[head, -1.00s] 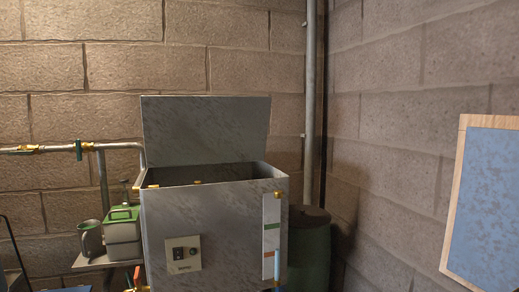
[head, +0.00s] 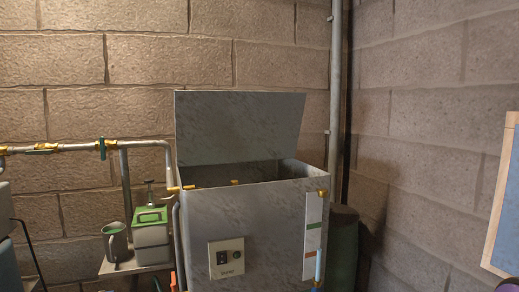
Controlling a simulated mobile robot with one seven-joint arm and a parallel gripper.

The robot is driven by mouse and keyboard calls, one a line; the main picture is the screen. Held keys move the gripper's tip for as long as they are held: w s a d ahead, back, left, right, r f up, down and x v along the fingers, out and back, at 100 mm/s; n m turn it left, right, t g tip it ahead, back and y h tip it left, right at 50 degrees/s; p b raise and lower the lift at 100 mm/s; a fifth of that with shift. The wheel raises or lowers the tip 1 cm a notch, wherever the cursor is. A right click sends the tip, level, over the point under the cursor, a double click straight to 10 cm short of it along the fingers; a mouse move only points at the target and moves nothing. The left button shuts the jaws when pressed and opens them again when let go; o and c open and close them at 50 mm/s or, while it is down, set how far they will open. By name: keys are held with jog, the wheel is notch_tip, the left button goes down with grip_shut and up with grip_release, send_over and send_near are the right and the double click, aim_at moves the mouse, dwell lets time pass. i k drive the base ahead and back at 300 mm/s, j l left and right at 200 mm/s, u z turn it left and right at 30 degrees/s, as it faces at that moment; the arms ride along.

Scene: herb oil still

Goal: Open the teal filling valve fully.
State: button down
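The teal filling valve (head: 102,148) sits on the horizontal pipe at the left of the head view. Its narrow teal handle stands upright across the pipe, next to a brass fitting. The pipe (head: 76,147) runs right from it and bends down at the metal tank (head: 255,235). The tank's lid (head: 240,128) is raised. How far the valve is open cannot be told. My gripper is not in view.
A green-topped container (head: 151,235) and a grey jug (head: 116,242) stand on a small shelf below the valve. A dark green barrel (head: 342,245) is right of the tank. A wood-framed blue board (head: 505,205) hangs on the right wall.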

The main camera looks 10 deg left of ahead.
aim_at(103, 148)
jog(key=j, duration=1.7)
jog(key=k+j, duration=0.1)
jog(key=j, duration=1.65)
jog(key=k+j+z, duration=0.1)
jog(key=k+j, duration=0.2)
jog(key=k+j+z, duration=0.1)
jog(key=k+j, duration=0.2)
jog(key=j, duration=0.2)
jog(key=i+l+u, duration=0.1)
jog(key=i, duration=0.2)
jog(key=i+l+u, duration=0.1)
jog(key=i+l, duration=0.1)
jog(key=i, duration=0.05)
